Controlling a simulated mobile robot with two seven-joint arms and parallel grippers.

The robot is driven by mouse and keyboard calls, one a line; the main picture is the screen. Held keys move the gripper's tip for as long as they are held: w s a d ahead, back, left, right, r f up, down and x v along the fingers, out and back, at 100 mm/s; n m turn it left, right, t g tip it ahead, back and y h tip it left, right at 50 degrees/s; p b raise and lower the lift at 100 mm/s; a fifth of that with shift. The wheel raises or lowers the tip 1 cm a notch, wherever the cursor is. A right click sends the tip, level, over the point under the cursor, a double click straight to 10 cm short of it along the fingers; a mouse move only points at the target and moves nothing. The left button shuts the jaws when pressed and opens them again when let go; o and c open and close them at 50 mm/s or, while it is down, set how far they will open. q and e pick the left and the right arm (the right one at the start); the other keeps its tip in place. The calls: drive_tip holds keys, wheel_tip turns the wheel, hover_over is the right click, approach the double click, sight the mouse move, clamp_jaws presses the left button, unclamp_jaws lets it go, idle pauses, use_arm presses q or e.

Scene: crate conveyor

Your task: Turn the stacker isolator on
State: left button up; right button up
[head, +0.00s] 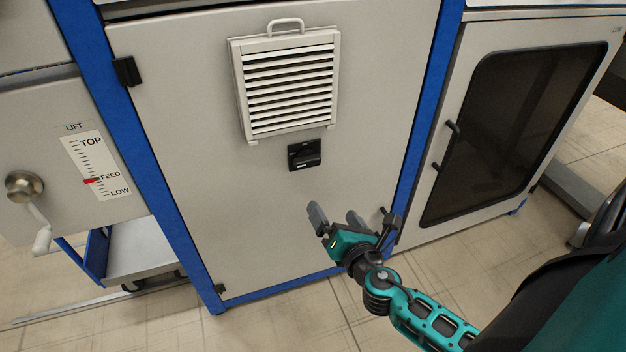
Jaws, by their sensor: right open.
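The isolator (304,155) is a small black switch plate with a rotary knob. It is set in the pale grey cabinet door (220,200), just below a louvred vent. Its knob looks roughly crosswise, and its markings are too small to read. My right gripper (335,211) is open and empty. It is below and slightly right of the isolator, in front of the door and apart from the switch. My left gripper is not in view.
The louvred vent (289,86) with a top handle sits above the switch. Blue frame posts (150,165) flank the door. At left is a crank (25,187) beside a lift scale (95,165). At right is a dark-windowed door (510,130) with a black handle.

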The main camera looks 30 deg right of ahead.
sight(309, 163)
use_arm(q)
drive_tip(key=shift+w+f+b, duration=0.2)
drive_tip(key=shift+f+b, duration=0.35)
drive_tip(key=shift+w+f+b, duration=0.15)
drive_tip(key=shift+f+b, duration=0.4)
use_arm(e)
drive_tip(key=w+d+n, duration=0.1)
drive_tip(key=w+n, duration=0.1)
drive_tip(key=w, duration=0.3)
drive_tip(key=w+d+n+t, duration=0.1)
drive_tip(key=w+n, duration=0.1)
drive_tip(key=w, duration=0.3)
drive_tip(key=w+d+r+n, duration=0.1)
drive_tip(key=w+n, duration=0.1)
drive_tip(key=w, duration=0.3)
drive_tip(key=shift+d+r+t, duration=0.1)
drive_tip(key=shift+d+t, duration=0.2)
drive_tip(key=shift+d, duration=0.05)
drive_tip(key=shift+c, duration=0.3)
drive_tip(key=c, duration=1)
